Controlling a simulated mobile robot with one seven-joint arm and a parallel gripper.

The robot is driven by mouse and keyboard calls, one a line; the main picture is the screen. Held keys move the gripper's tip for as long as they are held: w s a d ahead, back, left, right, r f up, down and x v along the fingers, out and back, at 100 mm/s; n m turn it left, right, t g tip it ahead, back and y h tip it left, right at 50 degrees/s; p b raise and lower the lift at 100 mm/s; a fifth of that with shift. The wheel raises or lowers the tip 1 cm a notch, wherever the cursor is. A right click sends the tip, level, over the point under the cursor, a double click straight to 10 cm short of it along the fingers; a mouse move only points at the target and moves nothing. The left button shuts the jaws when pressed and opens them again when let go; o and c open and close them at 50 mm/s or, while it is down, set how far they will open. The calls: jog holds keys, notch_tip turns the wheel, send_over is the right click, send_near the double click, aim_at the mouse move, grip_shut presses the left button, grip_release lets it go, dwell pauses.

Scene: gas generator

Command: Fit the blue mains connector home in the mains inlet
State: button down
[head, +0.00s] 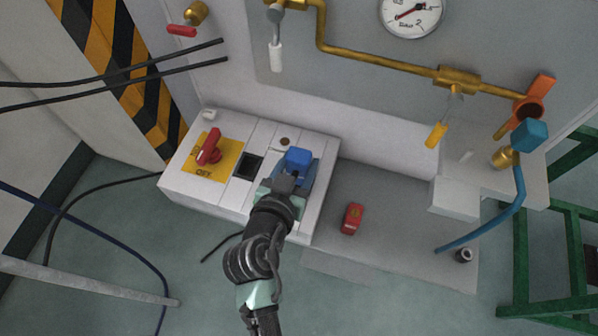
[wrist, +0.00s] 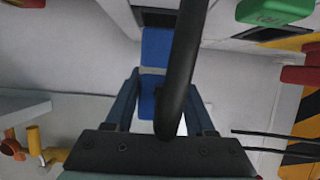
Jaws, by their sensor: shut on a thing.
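The blue mains connector (head: 298,159) is at the right part of the white box's top in the head view. My gripper (head: 289,181) reaches it from the front and is shut on it. In the wrist view the blue connector (wrist: 154,50) lies between the two dark blue fingers (wrist: 158,105). A thick black cable crosses in front of it and hides part of it.
The white box (head: 185,188) carries a red rotary switch (head: 209,148) on a yellow plate and a dark square opening (head: 247,167). A red object (head: 352,218) lies on the grey base to the right. Brass pipework (head: 380,62) and a blue hose (head: 487,229) are farther right.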

aim_at(299, 174)
jog(key=shift+f+b, duration=0.5)
jog(key=shift+f, duration=1.25)
jog(key=shift+f, duration=0.1)
jog(key=shift+f, duration=0.15)
jog(key=shift+c, duration=1.2)
grip_release()
jog(key=shift+r, duration=0.2)
